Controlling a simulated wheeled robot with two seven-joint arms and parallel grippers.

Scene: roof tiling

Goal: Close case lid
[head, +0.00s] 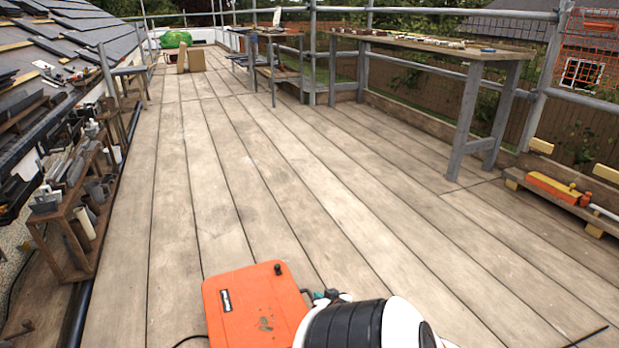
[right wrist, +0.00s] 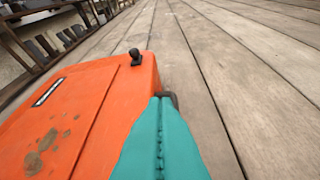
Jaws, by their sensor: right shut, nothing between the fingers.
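The orange case (head: 258,305) is on the plank deck at the bottom middle of the head view. Its broad orange face has a small dark label, dirt marks and a black knob at the far right corner. I cannot tell whether the lid is fully down. My right gripper (head: 325,295) is at the case's right edge, partly hidden by my arm. In the right wrist view its teal fingers (right wrist: 162,105) are together and empty, beside the orange case (right wrist: 85,110). Whether they touch it is unclear. My left gripper is not in view.
A wooden rack (head: 65,215) with tile pieces stands left, by the roof slope. A workbench (head: 430,45) stands at the right rail. A yellow and orange tool (head: 555,188) lies at the right edge. Cardboard boxes (head: 191,60) stand far off. The middle deck is clear.

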